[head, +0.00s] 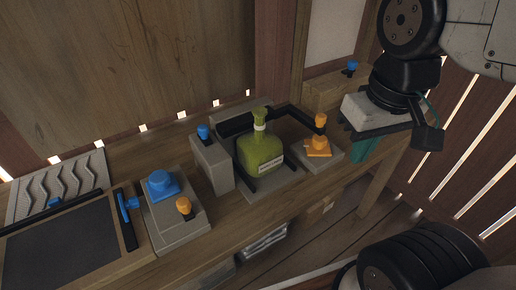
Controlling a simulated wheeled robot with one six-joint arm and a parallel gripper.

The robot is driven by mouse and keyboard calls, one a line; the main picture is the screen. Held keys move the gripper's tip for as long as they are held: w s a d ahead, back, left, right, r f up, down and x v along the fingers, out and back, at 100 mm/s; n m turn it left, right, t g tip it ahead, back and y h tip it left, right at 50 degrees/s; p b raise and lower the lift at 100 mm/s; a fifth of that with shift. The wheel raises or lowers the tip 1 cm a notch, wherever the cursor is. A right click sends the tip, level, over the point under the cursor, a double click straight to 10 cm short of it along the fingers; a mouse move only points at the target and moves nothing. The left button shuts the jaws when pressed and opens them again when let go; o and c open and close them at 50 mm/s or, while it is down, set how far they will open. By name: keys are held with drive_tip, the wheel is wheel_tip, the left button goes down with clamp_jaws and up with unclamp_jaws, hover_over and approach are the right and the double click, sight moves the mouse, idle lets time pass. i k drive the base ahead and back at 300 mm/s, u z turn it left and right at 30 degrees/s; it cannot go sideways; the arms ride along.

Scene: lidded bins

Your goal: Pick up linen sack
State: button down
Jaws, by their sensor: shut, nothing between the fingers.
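A green, sack-shaped thing (259,152) stands upright on the wooden bench in the head view. It has a narrow neck with a pale band and a pale label low on its front. It is the only thing here that looks like the sack; I cannot tell its cloth. It stands on a grey base (276,183) between dark bars. My gripper (362,150) is at the upper right, over the bench's right end, with teal fingers pointing down. It is shut and empty, to the right of the sack and apart from it.
An orange-knobbed grey block (318,148) stands between the sack and my gripper. A grey block with a blue knob (210,160) stands close left of the sack. Farther left are another block (175,225) and a dark panel (65,245). A wooden wall (130,60) rises behind.

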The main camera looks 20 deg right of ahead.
sight(260, 150)
drive_tip(key=z, duration=0.05)
drive_tip(key=k, duration=1.15)
drive_tip(key=u, duration=0.65)
drive_tip(key=i, duration=1.3)
drive_tip(key=z, duration=0.8)
